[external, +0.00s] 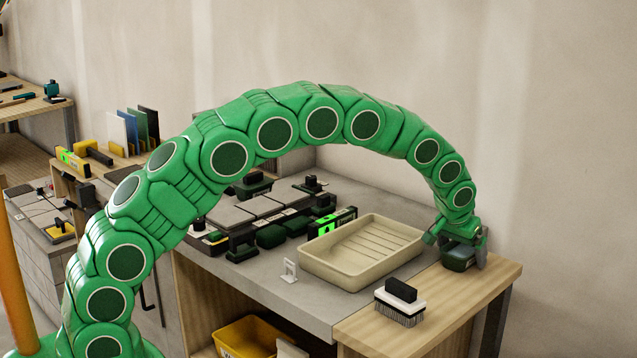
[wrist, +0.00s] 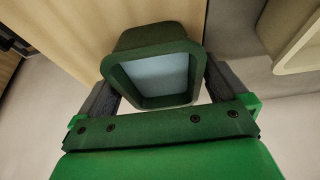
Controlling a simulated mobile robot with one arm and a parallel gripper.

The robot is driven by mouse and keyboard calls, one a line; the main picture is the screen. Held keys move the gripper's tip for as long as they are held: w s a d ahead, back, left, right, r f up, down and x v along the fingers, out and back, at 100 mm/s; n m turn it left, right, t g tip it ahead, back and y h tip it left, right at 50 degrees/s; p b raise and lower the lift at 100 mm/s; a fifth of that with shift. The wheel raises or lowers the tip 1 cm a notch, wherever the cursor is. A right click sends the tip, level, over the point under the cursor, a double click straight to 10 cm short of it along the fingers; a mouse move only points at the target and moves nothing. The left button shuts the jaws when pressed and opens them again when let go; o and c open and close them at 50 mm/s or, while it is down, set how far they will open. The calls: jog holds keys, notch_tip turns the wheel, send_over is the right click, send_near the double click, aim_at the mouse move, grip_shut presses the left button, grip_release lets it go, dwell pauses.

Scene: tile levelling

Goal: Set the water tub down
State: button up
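The water tub is a small dark green tub (external: 459,258) with pale blue water in it. It is at the right end of the worktop, over the wooden part, beside the cream tray. In the wrist view the tub (wrist: 155,48) sits between my two fingers, its open top facing the camera. My gripper (external: 458,238) points down, with a finger along each side of the tub, and looks shut on it. The tub's underside is hidden, so I cannot tell whether it touches the wood or hangs just above it.
The cream ribbed tray (external: 345,272) stands just left of the tub. A black-and-white brush (external: 400,302) lies in front on the wood. A level with a green display (external: 332,222) and grey tiles (external: 268,205) are further left. Bare wood (external: 450,297) lies right of the brush.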

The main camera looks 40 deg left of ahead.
jog(key=shift+r, duration=0.1)
jog(key=v, duration=1.2)
jog(key=s+a+r+g, duration=0.2)
jog(key=s+a+r, duration=0.4)
jog(key=s+a, duration=0.45)
jog(key=s+a+r+g+y, duration=0.1)
jog(key=s+a, duration=0.3)
jog(key=s, duration=0.3)
jog(key=s+a+r, duration=0.2)
jog(key=s+a, duration=0.3)
jog(key=s, duration=0.2)
jog(key=s+a+f+g, duration=0.1)
jog(key=s+a, duration=0.1)
jog(key=s, duration=1.4)
jog(key=s+a+f+g+h, duration=0.1)
jog(key=s+a+g, duration=0.1)
jog(key=s, duration=1.3)
jog(key=shift+s+a+f, duration=0.15)
jog(key=shift+s+a, duration=0.25)
jog(key=shift+a, duration=0.3)
